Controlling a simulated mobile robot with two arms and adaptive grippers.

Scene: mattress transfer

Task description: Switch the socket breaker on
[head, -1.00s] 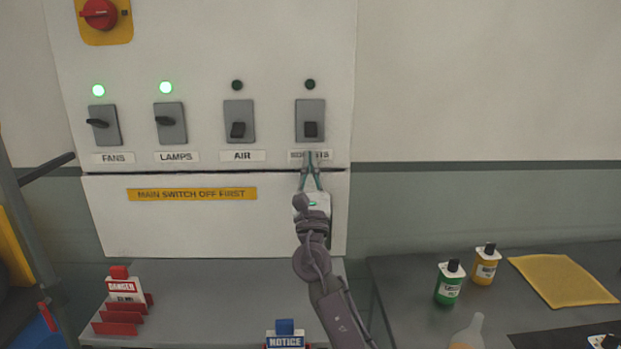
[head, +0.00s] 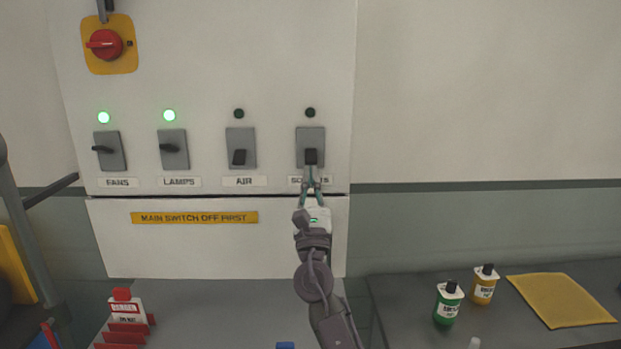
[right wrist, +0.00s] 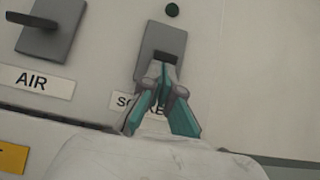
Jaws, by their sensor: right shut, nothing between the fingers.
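The sockets breaker (head: 310,140) is a grey plate with a black lever (head: 311,156), at the right end of the row on the white panel. Its lever points down and the lamp (head: 310,113) above it is dark. My right gripper (head: 312,172) is shut and empty, its fingertips at or just below the lever. In the right wrist view the closed tips (right wrist: 163,68) overlap the lower part of the breaker plate (right wrist: 160,40) and hide most of the lever. I cannot tell whether they touch it. My left gripper is not in view.
The fans breaker (head: 110,160) and lamps breaker (head: 173,140) have lit green lamps. The air breaker (head: 241,140) has a dark lamp and a lowered lever. A red main switch (head: 105,44) is at upper left. Bottles (head: 449,305) stand on the right table.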

